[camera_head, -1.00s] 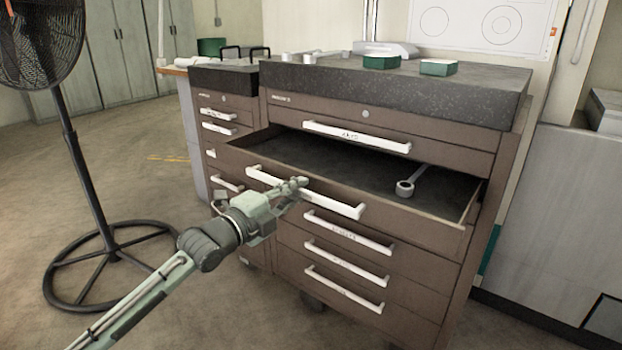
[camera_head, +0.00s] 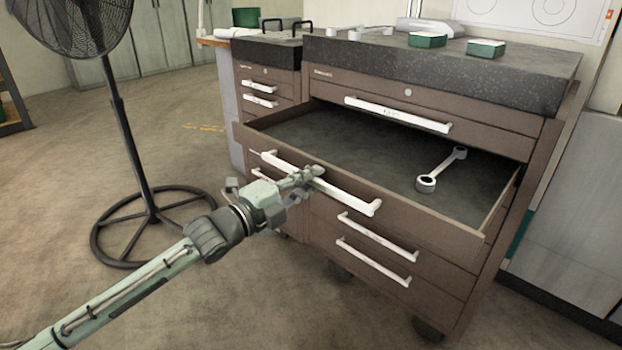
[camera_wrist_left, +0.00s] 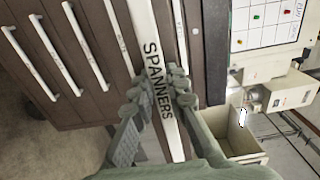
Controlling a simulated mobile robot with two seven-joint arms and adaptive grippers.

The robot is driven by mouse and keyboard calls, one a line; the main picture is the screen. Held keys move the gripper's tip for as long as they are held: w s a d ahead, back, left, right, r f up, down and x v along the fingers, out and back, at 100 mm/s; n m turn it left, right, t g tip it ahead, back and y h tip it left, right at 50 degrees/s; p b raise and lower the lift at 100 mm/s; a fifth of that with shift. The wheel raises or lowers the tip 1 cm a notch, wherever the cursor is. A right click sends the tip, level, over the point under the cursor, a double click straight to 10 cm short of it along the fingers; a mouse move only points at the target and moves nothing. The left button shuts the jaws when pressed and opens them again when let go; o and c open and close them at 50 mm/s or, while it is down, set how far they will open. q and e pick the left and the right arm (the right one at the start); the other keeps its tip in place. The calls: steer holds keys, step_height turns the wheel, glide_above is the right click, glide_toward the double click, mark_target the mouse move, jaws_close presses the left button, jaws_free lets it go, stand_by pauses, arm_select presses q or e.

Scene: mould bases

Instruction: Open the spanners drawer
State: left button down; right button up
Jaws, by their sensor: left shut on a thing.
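The spanners drawer (camera_head: 400,205) is the second one down in the brown cabinet and stands pulled well out. A spanner (camera_head: 438,172) lies on its dark floor. My left gripper (camera_head: 312,174) is shut on the drawer's white handle (camera_head: 348,194), left of the handle's middle. In the left wrist view the fingers (camera_wrist_left: 155,90) close around the handle (camera_wrist_left: 150,50), which reads SPANNERS. My right gripper is in neither view.
The cabinet's dark granite top (camera_head: 450,72) carries green boxes (camera_head: 427,40) and metal parts. Shut drawers with white handles (camera_head: 375,262) lie below. A pedestal fan (camera_head: 135,150) stands at the left. The floor between fan and cabinet is clear.

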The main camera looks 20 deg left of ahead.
arm_select(q)
steer(key=c, duration=1.5)
jaws_free()
steer(key=v, duration=1.2)
steer(key=s+a+f+n+g+y, duration=0.1)
steer(key=a+f+n+g+y, duration=0.3)
steer(key=f, duration=0.6)
steer(key=s+a+f+n+g+y, duration=0.1)
steer(key=s+a+f+n+y, duration=0.1)
steer(key=f+n, duration=0.65)
steer(key=s+d+f+n+g, duration=0.2)
steer(key=s+f+g, duration=0.1)
steer(key=s+f, duration=0.2)
steer(key=s+d+f+n+g+y, duration=0.1)
steer(key=s+d+f+n+g, duration=0.2)
steer(key=f, duration=0.6)
steer(key=s+d+f+n+g, duration=0.2)
steer(key=s+f+n+g, duration=0.1)
steer(key=s+f, duration=0.4)
steer(key=shift+s+d+f+y, duration=0.15)
steer(key=shift+d+f+y, duration=0.15)
steer(key=shift+f, duration=0.05)
